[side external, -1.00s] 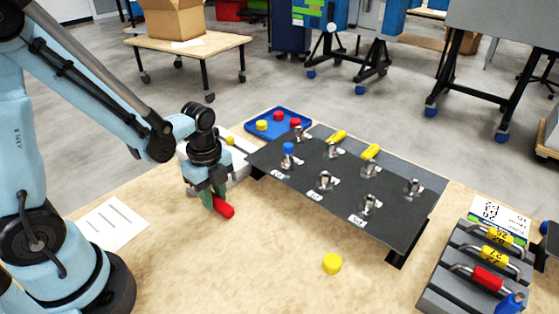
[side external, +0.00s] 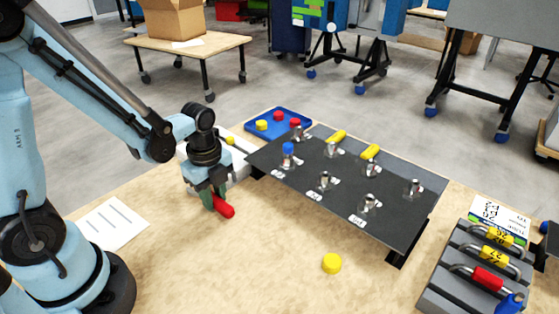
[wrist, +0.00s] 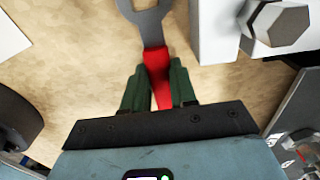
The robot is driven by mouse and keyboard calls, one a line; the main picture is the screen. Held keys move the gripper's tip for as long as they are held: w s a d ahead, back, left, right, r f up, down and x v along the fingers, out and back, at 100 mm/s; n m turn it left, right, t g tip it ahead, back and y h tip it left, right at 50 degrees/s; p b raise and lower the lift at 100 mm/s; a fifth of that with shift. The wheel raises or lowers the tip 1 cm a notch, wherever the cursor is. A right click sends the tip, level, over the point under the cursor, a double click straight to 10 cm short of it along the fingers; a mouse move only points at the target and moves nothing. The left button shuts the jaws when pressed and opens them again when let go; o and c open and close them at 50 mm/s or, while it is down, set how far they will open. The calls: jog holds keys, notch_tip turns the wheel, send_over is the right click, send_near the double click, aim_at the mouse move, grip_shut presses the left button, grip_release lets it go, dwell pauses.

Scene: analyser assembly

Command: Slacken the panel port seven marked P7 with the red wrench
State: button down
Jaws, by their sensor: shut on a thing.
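The red wrench (side external: 224,208) is held in my gripper (side external: 208,200), low over the table to the left of the dark panel. In the wrist view my gripper (wrist: 159,88) has its green fingers shut on the red handle (wrist: 157,70), and the grey open-ended head (wrist: 149,22) points away from the fingers. The dark panel (side external: 330,205) is tilted and carries several metal ports with small white labels. These labels are too small to read, so I cannot tell which port is P7. The wrench is apart from the panel's ports.
A white block with a grey hex bolt (wrist: 278,25) is close to the wrench head's right. A blue tray (side external: 262,130) with red and yellow caps lies behind the panel. A yellow cap (side external: 332,263) lies in front.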

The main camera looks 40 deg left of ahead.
jog(key=shift+d+r, duration=0.25)
jog(key=shift+r, duration=0.75)
jog(key=shift+d+r, duration=0.25)
jog(key=shift+r, duration=0.75)
jog(key=shift+d+r, duration=0.25)
jog(key=shift+r, duration=0.75)
notch_tip(320, 180, up, 10)
jog(key=w+d+f+m, duration=0.2)
jog(key=d+f+m, duration=0.3)
jog(key=m, duration=1.3)
jog(key=shift+d, duration=0.95)
